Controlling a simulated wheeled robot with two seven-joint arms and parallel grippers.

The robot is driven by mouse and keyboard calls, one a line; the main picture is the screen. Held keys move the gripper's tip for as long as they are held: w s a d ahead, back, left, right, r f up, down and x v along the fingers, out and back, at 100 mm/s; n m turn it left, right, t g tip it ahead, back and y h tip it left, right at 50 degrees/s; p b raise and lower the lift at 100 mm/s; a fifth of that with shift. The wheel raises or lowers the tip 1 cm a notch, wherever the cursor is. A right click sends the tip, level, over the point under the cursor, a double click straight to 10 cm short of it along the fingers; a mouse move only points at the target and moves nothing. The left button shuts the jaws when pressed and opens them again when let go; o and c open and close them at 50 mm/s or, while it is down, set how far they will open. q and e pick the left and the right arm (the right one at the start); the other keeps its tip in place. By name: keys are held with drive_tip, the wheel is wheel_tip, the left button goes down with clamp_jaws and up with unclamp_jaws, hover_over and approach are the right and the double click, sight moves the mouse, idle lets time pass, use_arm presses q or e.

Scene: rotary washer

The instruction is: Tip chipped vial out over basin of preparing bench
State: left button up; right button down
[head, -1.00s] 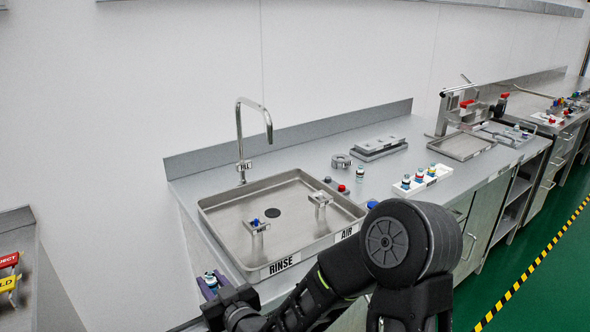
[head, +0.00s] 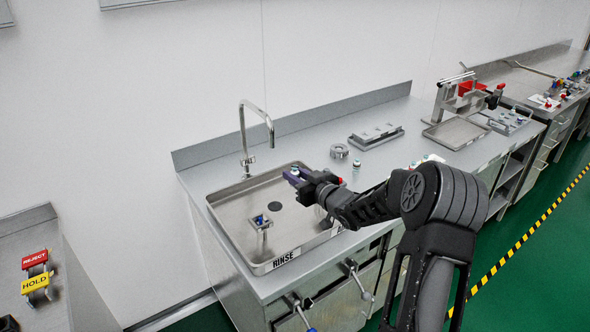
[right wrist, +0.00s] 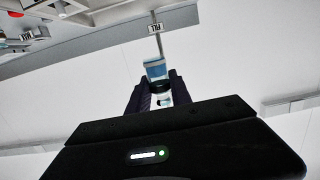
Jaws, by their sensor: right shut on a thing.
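The basin (head: 232,222) is a steel sink set in the bench, with a RINSE label on its front edge. My right gripper (head: 296,177) is above the right part of the basin, its arm reaching in from the right. It is shut on a small vial (head: 295,170) with blue and white parts. In the right wrist view the vial (right wrist: 156,71) sticks out between the two dark fingers (right wrist: 158,95). I cannot make out a chip, or exactly how the vial is tilted. My left gripper is not in view.
A tall faucet (head: 243,135) stands behind the basin. A grey ring (head: 339,151), a small vial (head: 357,165) and a metal block (head: 376,136) are on the bench to the right. REJECT and HOLD signs (head: 35,270) are at left.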

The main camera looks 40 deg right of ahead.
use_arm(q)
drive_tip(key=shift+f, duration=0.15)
